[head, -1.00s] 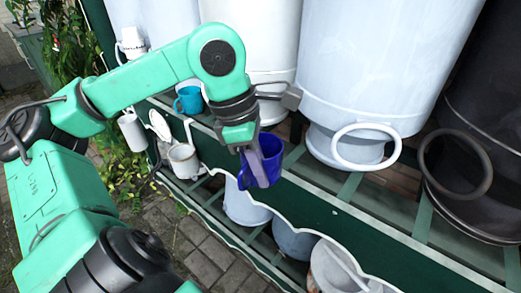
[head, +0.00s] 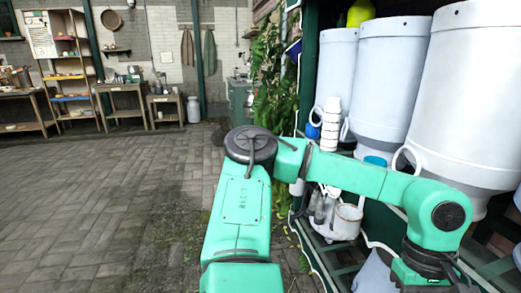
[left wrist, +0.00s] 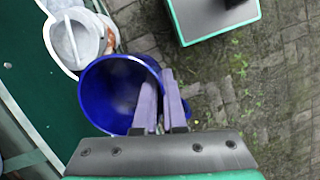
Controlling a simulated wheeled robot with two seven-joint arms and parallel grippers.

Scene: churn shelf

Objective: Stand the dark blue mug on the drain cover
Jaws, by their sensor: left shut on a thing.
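The dark blue mug (left wrist: 108,92) shows in the left wrist view, its round open mouth facing the camera. My left gripper (left wrist: 160,98) is shut on the right side of the mug's wall. In the head view my left arm reaches to the lower right, and its fingers and the mug are outside the picture. I cannot make out a drain cover in either view. My right gripper is in neither view.
A green-framed shelf with large pale churns (head: 383,80) stands at the right, with a white jug (head: 347,218) low on it. Open brick paving (head: 110,200) fills the left. Workbenches (head: 125,95) line the back wall. A white container (left wrist: 78,38) is beside the mug.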

